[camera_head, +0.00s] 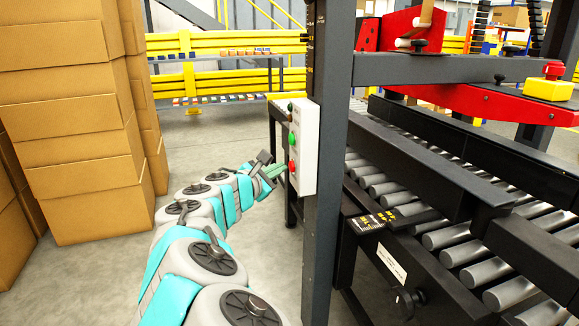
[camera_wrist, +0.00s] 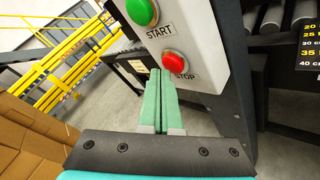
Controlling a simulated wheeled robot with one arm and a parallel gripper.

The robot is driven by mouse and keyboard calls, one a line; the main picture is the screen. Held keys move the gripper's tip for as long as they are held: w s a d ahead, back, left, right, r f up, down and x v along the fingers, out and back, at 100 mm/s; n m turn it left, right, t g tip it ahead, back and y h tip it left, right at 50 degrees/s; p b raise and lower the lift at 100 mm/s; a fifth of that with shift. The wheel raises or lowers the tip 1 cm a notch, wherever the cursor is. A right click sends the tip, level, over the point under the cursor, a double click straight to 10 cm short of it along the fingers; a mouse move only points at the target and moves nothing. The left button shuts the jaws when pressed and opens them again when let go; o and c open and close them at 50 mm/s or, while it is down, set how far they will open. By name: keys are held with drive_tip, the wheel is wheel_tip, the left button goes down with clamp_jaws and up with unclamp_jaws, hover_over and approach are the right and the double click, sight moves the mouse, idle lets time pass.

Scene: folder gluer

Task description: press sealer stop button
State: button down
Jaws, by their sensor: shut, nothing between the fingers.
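The red stop button (camera_wrist: 175,59), labelled STOP, sits low on a light grey control box (camera_wrist: 205,50). The green start button (camera_wrist: 141,11) is above it, labelled START. In the head view the control box (camera_head: 308,148) is fixed to a dark post, with the red button (camera_head: 292,167) below the green button (camera_head: 292,139). My gripper (camera_wrist: 157,72) is shut and empty. Its green fingertips lie just left of and slightly below the red button in the wrist view. In the head view my gripper (camera_head: 283,169) points at the box near the red button. I cannot tell whether they touch.
Stacked cardboard boxes (camera_head: 75,120) stand to the left of my arm. A roller conveyor (camera_head: 460,215) fills the right, behind the dark post (camera_head: 327,230). A yellow box with a red button (camera_head: 549,85) sits on the machine. Yellow railings (camera_head: 220,85) are behind.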

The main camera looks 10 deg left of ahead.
drive_tip(key=shift+s+a, duration=0.2)
drive_tip(key=shift+a, duration=0.15)
drive_tip(key=s+a+p, duration=0.2)
drive_tip(key=a, duration=0.1)
drive_tip(key=s+a, duration=0.1)
drive_tip(key=a, duration=0.1)
drive_tip(key=shift+p, duration=0.4)
idle(0.6)
